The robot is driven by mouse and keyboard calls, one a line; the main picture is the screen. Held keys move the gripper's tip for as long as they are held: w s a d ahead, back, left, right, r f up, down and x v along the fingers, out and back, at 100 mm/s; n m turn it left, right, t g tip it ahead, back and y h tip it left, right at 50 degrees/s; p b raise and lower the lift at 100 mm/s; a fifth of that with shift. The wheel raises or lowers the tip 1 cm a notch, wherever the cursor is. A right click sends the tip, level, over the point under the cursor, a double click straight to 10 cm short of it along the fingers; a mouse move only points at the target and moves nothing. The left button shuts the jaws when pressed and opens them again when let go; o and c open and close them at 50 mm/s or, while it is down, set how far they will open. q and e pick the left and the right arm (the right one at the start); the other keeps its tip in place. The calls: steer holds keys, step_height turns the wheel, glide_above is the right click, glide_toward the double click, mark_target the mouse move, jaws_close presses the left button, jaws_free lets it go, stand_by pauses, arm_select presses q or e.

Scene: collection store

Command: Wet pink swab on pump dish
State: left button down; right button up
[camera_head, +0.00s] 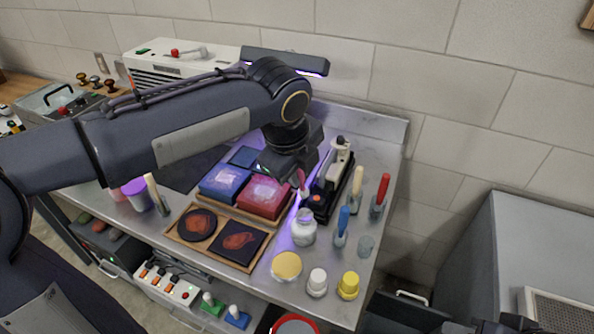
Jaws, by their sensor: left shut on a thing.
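My left gripper (298,172) reaches in from the left and is shut on the pink swab (302,184). The swab points down, its pale tip just above the top of the white pump dish bottle (303,232). I cannot tell whether the tip touches the dish on top. The gripper's body hides the upper part of the swab.
A wooden tray (213,262) with two dark pieces lies left of the bottle; blue and red boxes (264,196) stand behind it. A black device (331,183), blue (342,222) and red (381,190) handled tools, and yellow (348,284) and white (317,281) capped jars stand close by.

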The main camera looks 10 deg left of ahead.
arm_select(q)
steer(key=shift+w, duration=0.3)
steer(key=shift+f+b, duration=0.95)
steer(key=shift+b, duration=0.1)
step_height(320, 180, down, 4)
steer(key=b, duration=0.3)
steer(key=shift+b, duration=0.3)
steer(key=shift+f+b, duration=0.6)
steer(key=shift+f, duration=0.3)
stand_by(1.4)
step_height(320, 180, up, 7)
steer(key=p, duration=0.7)
